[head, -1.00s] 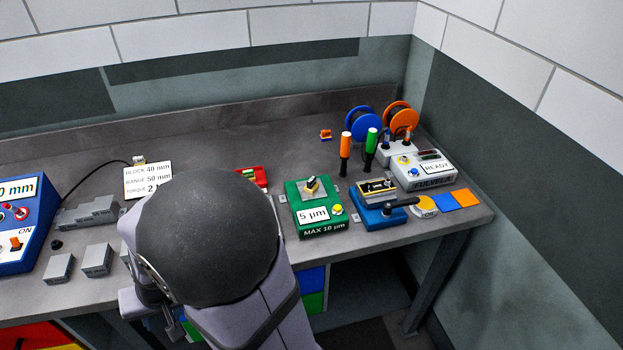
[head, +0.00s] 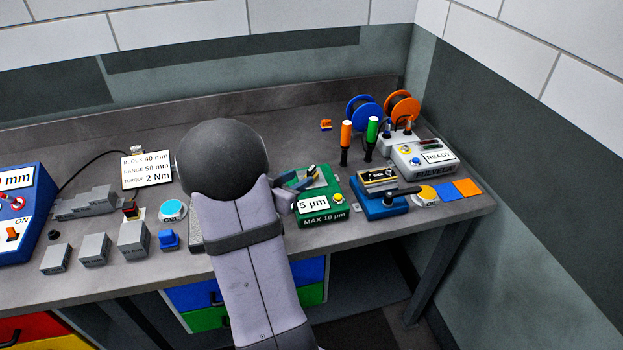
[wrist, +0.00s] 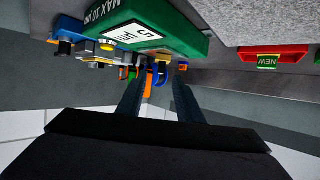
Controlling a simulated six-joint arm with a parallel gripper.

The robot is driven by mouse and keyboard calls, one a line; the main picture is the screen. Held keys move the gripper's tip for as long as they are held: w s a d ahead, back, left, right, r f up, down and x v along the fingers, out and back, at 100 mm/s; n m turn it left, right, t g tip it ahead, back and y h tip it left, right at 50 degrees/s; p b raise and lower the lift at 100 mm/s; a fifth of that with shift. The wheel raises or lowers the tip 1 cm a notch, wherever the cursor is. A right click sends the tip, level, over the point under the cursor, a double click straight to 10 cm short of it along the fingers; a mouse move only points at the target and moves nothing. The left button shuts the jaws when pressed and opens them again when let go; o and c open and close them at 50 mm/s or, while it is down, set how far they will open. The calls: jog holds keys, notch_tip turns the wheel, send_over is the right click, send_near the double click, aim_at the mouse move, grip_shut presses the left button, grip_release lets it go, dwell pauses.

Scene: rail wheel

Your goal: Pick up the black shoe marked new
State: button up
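I cannot make out the black shoe in either view. A red tray (wrist: 290,52) with a green label reading NEW (wrist: 268,62) shows upside down at the upper right of the wrist view. In the head view my arm hides that tray's spot. My gripper (wrist: 158,92) points toward the green block, its two dark fingers apart with nothing seen between them.
An orange-handled tool (head: 346,140) and a green-handled tool (head: 372,130) stand upright behind. Grey blocks (head: 133,238) and a blue cube (head: 168,239) are left.

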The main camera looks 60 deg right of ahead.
aim_at(309, 171)
jog(key=shift+p+x, duration=1.25)
jog(key=shift+x, duration=2.45)
jog(key=shift+w+d+r, duration=0.1)
jog(key=shift+w+r, duration=0.05)
jog(key=shift+r, duration=0.1)
grip_shut()
notch_tip(309, 171, up, 10)
